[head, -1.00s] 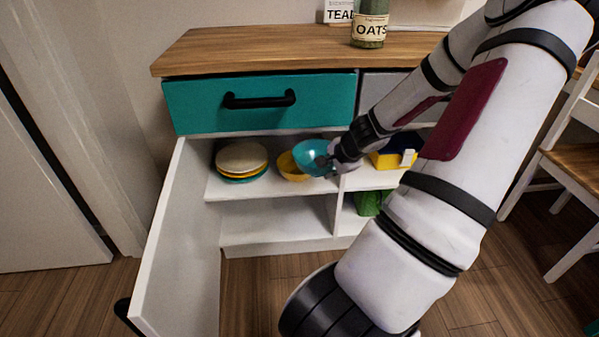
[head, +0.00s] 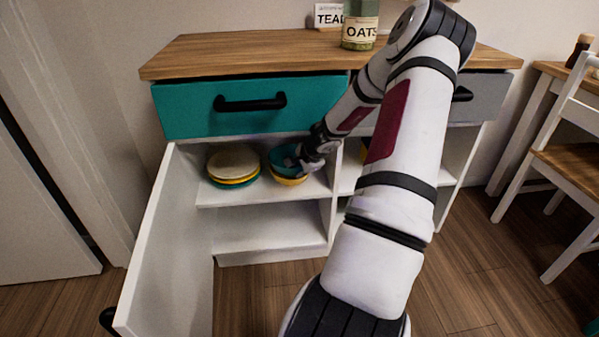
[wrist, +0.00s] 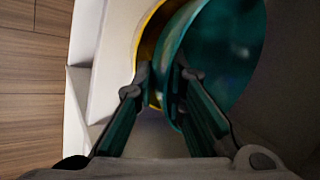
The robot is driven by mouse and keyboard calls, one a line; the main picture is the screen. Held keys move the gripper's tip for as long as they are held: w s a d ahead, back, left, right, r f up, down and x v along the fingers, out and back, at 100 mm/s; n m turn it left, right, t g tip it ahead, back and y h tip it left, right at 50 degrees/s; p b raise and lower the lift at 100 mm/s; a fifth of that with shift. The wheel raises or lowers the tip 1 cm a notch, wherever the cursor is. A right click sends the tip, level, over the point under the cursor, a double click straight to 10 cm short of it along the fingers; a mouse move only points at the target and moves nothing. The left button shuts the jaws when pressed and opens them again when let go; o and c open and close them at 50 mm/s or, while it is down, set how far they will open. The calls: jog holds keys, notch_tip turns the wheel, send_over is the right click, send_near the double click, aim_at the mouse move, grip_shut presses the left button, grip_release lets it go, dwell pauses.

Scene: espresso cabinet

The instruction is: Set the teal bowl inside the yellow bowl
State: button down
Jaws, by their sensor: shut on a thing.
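The teal bowl (head: 282,155) is in the cabinet's upper compartment, directly over the yellow bowl (head: 288,181), and covers most of its opening. The yellow bowl stands on the white shelf. My gripper (head: 296,163) reaches in from the right and is shut on the teal bowl's rim. In the wrist view, the fingers (wrist: 162,82) pinch the rim of the teal bowl (wrist: 225,60), and the yellow bowl's rim (wrist: 143,32) shows as a curve beside it. I cannot tell whether the teal bowl rests in the yellow one or hangs just above it.
A stack of plates (head: 234,164) sits left of the bowls on the shelf (head: 250,192). The open white door (head: 165,245) stands at the left, and a divider (head: 334,195) is close on the right. The shut teal drawer (head: 200,108) is above.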

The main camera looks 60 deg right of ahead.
jog(key=shift+f, duration=0.2)
jog(key=c, duration=1.6)
grip_release()
jog(key=shift+c, duration=0.2)
jog(key=shift+r, duration=0.15)
jog(key=p+v, duration=0.3)
jog(key=v, duration=0.9)
